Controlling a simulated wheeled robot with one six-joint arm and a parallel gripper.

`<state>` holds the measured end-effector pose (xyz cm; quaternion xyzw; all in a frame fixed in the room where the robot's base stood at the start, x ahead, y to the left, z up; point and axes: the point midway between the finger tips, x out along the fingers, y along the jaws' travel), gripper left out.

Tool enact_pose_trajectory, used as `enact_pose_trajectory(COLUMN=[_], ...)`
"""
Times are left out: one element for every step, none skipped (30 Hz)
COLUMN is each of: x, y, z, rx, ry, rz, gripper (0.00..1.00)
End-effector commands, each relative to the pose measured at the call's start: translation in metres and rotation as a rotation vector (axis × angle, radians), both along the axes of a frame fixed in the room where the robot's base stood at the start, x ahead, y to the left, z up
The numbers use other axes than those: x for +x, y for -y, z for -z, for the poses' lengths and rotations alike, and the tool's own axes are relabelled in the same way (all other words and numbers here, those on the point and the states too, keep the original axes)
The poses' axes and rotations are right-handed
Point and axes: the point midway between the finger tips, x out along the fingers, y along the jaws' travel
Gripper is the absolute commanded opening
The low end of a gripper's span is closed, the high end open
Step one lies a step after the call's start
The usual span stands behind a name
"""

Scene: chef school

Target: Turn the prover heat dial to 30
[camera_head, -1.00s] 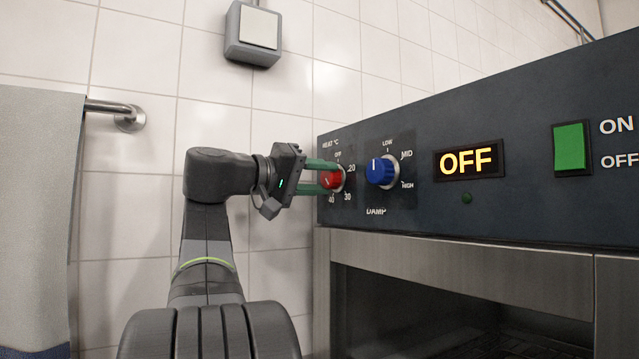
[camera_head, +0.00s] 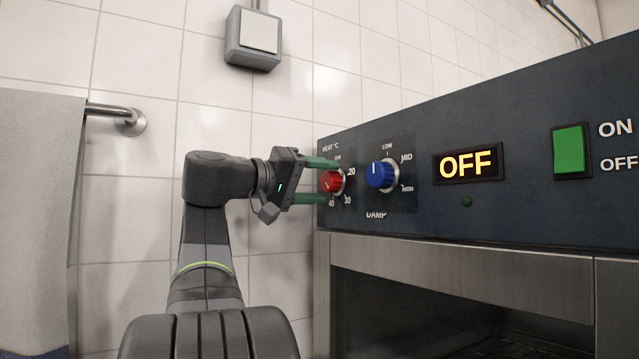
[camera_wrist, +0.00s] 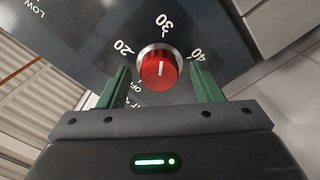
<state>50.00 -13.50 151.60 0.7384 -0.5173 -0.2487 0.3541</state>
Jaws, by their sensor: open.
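The red heat dial (camera_head: 331,182) is at the left end of the dark control panel, with OFF, 20, 30 and 40 marked around it. It also shows in the wrist view (camera_wrist: 157,72), where its white line runs nearly straight up and down, in line with the 30 mark (camera_wrist: 163,24). My gripper (camera_head: 324,181) faces the panel with its green fingers apart, one above and one below the dial. In the wrist view my gripper (camera_wrist: 160,88) has a finger on each side of the dial, with visible gaps.
A blue damp dial (camera_head: 380,174) sits close to the right of the red one. Further right are a display (camera_head: 468,162) reading OFF and a green switch (camera_head: 569,150). A towel (camera_head: 38,220) hangs from a rail at the left.

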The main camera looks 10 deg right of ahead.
Motion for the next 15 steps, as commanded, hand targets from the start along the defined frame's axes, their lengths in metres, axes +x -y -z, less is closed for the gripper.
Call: enact_pose_trajectory(x=[-0.001, -0.002, -0.003, -0.004, -0.006, -0.008, -0.010, -0.012, -0.014, -0.017, -0.019, -0.021, -0.023, -0.025, -0.028], y=[-0.003, -0.006, -0.010, -0.014, -0.018, -0.024, -0.030, -0.035, -0.043, -0.048, -0.054, -0.062, -0.067, -0.072, -0.080], z=[0.000, 0.000, 0.000, 0.000, 0.000, 0.000, 0.000, 0.000, 0.000, 0.000, 0.001, 0.001, 0.000, 0.000, 0.000], rx=[0.000, 0.000, 0.000, -0.001, -0.001, 0.000, 0.000, 0.000, -0.001, 0.000, 0.000, 0.001, 0.001, -0.001, 0.000], ry=[0.000, 0.000, 0.000, 0.000, 0.000, 0.001, 0.001, 0.000, 0.000, 0.000, 0.000, 0.000, 0.000, 0.000, 0.000], rz=[-0.002, -0.001, -0.002, -0.003, -0.004, -0.004, -0.005, -0.005, -0.006, -0.005, -0.006, -0.006, -0.006, -0.006, -0.005], gripper=[0.59, 0.59, 0.59, 0.59, 0.59, 0.59, 0.59, 0.59, 0.59, 0.59, 0.59, 0.59, 0.59, 0.59, 0.59])
